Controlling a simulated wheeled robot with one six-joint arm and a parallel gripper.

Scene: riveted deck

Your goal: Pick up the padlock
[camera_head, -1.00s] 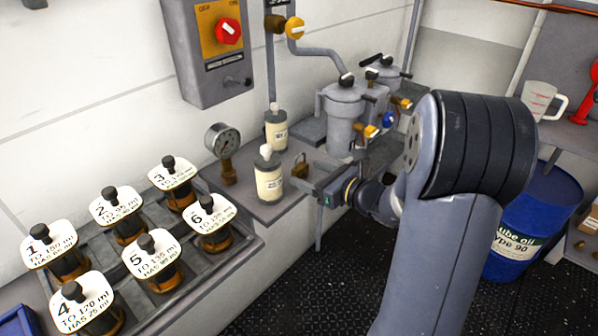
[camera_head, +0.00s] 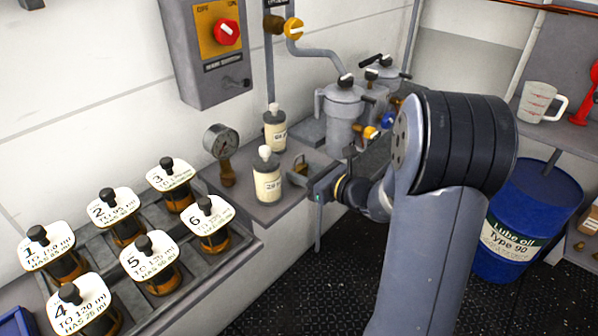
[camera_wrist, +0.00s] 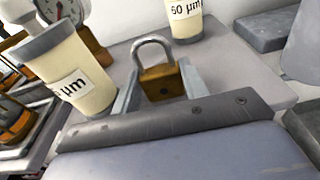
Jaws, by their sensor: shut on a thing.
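The padlock (camera_wrist: 160,82) has a brass body and a grey shackle. In the wrist view it stands upright between the two fingers of my gripper (camera_wrist: 160,88), which is shut on it. In the head view the padlock (camera_head: 300,164) shows small at the tip of my gripper (camera_head: 302,174), beside the front cream bottle. My fingers hide part of its lower body there. I cannot tell whether its underside touches the grey shelf.
A cream bottle (camera_head: 267,177) stands just left of the padlock, and another (camera_head: 275,130) stands behind. A pressure gauge (camera_head: 222,145) is farther left. Several numbered sample bottles sit in a rack (camera_head: 240,245). A grey filter housing (camera_head: 343,115) stands behind my gripper.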

